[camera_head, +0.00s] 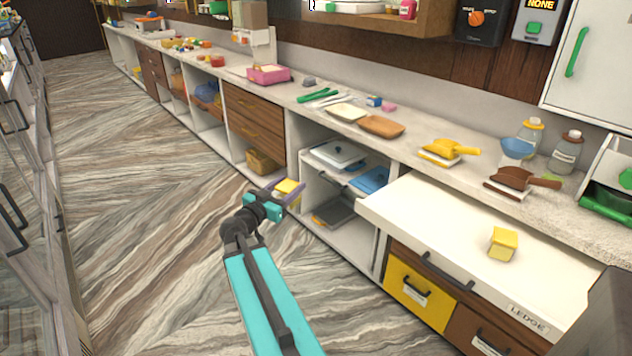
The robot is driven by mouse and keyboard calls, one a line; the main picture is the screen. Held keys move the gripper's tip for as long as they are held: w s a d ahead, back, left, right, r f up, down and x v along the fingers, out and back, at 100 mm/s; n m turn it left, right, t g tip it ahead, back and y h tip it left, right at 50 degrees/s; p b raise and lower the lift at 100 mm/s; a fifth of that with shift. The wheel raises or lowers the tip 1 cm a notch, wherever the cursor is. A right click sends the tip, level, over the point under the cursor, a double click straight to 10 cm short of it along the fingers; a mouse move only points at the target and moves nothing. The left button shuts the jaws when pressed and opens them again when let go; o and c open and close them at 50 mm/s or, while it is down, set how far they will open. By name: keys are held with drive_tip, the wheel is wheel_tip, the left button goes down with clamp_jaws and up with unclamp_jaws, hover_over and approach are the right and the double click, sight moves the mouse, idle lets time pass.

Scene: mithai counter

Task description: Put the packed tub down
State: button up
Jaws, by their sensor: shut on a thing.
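My gripper (283,198) is at the middle of the view, over the floor in front of the open shelves. It is shut on a small yellow tub (289,186), which is partly hidden by the fingers. What is inside the tub cannot be made out. A similar yellow tub (502,243) stands upright on the white pull-out ledge (420,210) at the right, well apart from my gripper.
The ledge is bare left of its tub. Below it are a yellow drawer (415,297) and a brown drawer (488,335). The counter behind holds a yellow scoop (447,150), a brown scoop (515,180), trays and jars. Open shelves hold a lidded white container (338,154).

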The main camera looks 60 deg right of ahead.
drive_tip(key=w+a+f+n+t, duration=0.1)
drive_tip(key=w+a+t, duration=0.1)
drive_tip(key=w+a, duration=0.35)
drive_tip(key=w+a+n+t, duration=0.1)
drive_tip(key=w+a, duration=0.2)
drive_tip(key=a, duration=0.5)
drive_tip(key=w+a+f+n+t+y, duration=0.1)
drive_tip(key=w+a+n+t+y, duration=0.1)
drive_tip(key=a, duration=1.7)
drive_tip(key=w+a+f+n+t+y, duration=0.1)
drive_tip(key=a+t, duration=0.4)
drive_tip(key=a, duration=1.3)
drive_tip(key=shift+w+a+f+n+y, duration=0.4)
drive_tip(key=shift+w+f+n, duration=0.2)
drive_tip(key=shift+w+n, duration=0.55)
